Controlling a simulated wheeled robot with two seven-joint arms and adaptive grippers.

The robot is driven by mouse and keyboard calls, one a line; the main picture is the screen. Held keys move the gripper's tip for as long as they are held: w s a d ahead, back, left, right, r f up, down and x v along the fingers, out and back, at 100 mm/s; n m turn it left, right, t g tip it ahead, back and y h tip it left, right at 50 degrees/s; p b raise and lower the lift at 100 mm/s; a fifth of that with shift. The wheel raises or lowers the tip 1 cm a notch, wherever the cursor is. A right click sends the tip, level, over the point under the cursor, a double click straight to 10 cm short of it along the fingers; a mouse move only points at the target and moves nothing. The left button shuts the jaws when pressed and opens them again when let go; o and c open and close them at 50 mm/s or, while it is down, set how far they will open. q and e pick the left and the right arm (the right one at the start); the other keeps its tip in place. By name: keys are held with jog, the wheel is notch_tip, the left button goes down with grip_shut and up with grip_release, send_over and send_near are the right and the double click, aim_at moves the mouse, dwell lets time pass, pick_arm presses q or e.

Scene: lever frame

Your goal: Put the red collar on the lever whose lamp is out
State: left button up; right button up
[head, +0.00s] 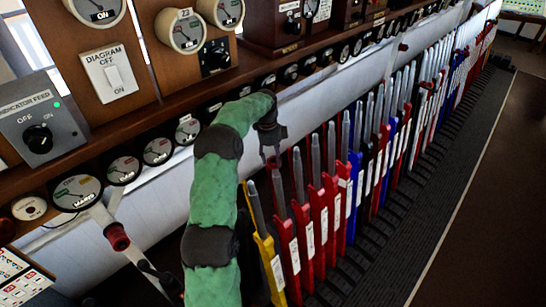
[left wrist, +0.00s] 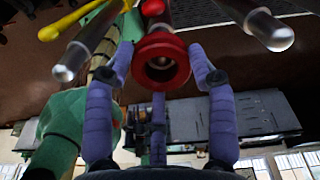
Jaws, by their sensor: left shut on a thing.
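My left gripper (head: 272,155) is at the near end of the lever row, just above the silver handle of the first red lever (head: 289,255), beside the yellow lever (head: 264,240). In the left wrist view my left gripper (left wrist: 165,62) is shut on the red collar (left wrist: 162,45), one finger on each side. The collar's open mouth faces the camera, in line with a red lever (left wrist: 152,7) behind it. Whether that lever's tip is inside the collar I cannot tell. I cannot make out which lamp is out. My right gripper is not in view.
Silver handles stand close on both sides of the collar, left (left wrist: 68,68) and right (left wrist: 275,38). Several red, blue and white levers run away to the upper right. A wooden shelf (head: 150,112) with dials and switches overhangs behind. Open floor (head: 480,220) lies at the right.

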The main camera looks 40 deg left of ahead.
pick_arm(q)
jog(key=shift+d+f+b, duration=0.15)
jog(key=shift+f+b, duration=0.35)
jog(key=shift+f, duration=0.35)
jog(key=shift+d+f+b, duration=0.15)
jog(key=shift+f+b, duration=0.3)
jog(key=shift+f, duration=0.4)
jog(key=o, duration=1.1)
jog(key=c, duration=0.3)
notch_tip(320, 180, up, 9)
jog(key=a+p, duration=0.1)
jog(key=p, duration=0.5)
jog(key=shift+a, duration=0.25)
